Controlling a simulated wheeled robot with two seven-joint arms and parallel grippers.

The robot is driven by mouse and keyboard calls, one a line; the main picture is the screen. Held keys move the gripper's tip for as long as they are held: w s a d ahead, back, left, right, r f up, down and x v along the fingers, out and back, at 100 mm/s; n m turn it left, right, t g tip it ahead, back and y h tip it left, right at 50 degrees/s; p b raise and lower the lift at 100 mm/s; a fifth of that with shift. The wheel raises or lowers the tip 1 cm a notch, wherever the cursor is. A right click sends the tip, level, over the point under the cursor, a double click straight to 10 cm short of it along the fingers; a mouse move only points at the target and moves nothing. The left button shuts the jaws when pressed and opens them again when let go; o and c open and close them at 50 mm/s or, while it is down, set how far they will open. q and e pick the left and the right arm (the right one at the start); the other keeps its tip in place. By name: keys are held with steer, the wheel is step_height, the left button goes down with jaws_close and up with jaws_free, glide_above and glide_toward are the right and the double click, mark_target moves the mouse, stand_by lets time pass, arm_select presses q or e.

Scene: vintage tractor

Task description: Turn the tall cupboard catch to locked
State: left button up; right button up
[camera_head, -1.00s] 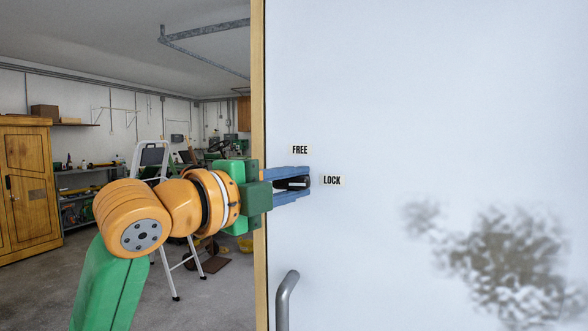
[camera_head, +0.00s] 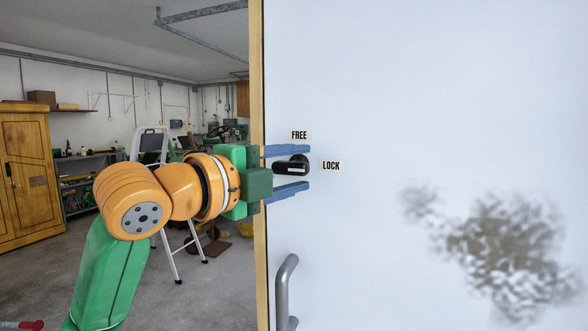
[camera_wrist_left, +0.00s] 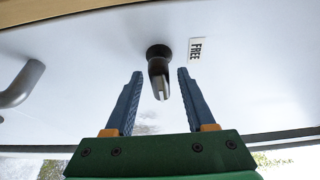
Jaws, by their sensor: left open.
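The tall cupboard catch (camera_head: 290,168) is a black round knob with a lever on the pale door. The lever lies about level and points left, towards my gripper, with its knob end nearest the LOCK label (camera_head: 331,166). The FREE label (camera_head: 299,135) sits just above it. My left gripper (camera_head: 300,168) is open, with one blue finger above the lever and one below, apart from it. In the left wrist view the catch (camera_wrist_left: 158,68) stands between the spread fingers (camera_wrist_left: 160,76), with the FREE label (camera_wrist_left: 195,50) beside it. My right gripper is not in view.
A grey bar handle (camera_head: 285,290) stands out from the door below the catch. The door's wooden edge (camera_head: 257,270) is beside my left wrist. A white stepladder (camera_head: 168,250) stands behind my arm. A wooden cupboard (camera_head: 28,180) is at the far left.

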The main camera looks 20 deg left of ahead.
mark_target(289, 171)
arm_select(q)
steer(key=shift+s+a, duration=0.1)
steer(key=shift+s, duration=0.05)
steer(key=b+v, duration=0.3)
steer(key=v, duration=0.3)
steer(key=shift+s+a+f, duration=0.1)
steer(key=shift+f, duration=0.05)
steer(key=shift+s+a, duration=0.1)
steer(key=shift+s, duration=0.2)
steer(key=shift+w, duration=0.1)
